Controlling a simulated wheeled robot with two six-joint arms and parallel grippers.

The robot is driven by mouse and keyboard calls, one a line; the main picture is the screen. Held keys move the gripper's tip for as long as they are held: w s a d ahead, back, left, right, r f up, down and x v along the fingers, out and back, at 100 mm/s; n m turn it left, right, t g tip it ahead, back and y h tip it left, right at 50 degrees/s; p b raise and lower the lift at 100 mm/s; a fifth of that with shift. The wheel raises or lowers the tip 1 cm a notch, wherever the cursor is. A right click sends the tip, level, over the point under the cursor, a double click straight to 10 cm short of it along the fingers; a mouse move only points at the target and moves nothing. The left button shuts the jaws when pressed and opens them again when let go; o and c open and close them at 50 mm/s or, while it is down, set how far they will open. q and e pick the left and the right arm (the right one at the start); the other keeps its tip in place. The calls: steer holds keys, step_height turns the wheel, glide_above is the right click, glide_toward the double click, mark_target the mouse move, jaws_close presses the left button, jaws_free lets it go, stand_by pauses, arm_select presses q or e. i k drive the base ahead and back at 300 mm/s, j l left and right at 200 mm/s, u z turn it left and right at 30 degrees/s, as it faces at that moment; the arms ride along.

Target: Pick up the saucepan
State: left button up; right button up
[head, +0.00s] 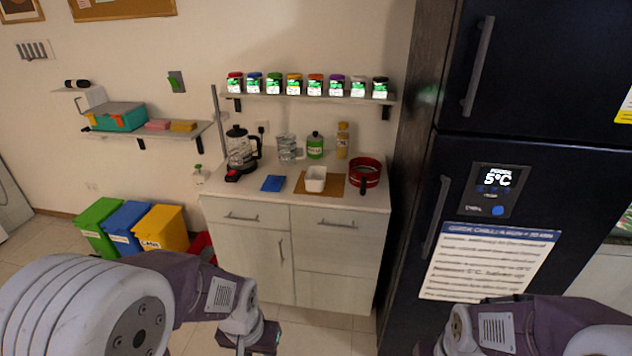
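The red saucepan (365,171) stands on the right end of the counter, close to the fridge. Its dark handle (363,188) points toward the front edge. My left gripper (257,343) is low in front of the cabinet, well below and to the left of the saucepan, and is only partly in view. Its fingers are too small and cut off to tell their opening. My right arm comes in at the bottom right in front of the fridge. Its gripper is below the picture edge.
The counter (325,202) also holds a blender (240,150), a blue cloth (273,183), a white bowl (316,179) on a brown board (335,183), and bottles behind. A shelf of spice jars (295,85) hangs above. The dark fridge (500,190) borders the right; bins (160,228) stand left.

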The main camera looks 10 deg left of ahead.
mark_target(364, 181)
steer(key=i+j, duration=0.25)
steer(key=i, duration=0.2)
steer(key=i+j, duration=0.25)
steer(key=i, duration=0.15)
steer(key=i+j, duration=0.25)
steer(key=i, duration=0.2)
steer(key=i+j, duration=0.25)
steer(key=i, duration=0.2)
steer(key=i+l, duration=0.35)
steer(key=l, duration=0.15)
steer(key=l+z, duration=0.05)
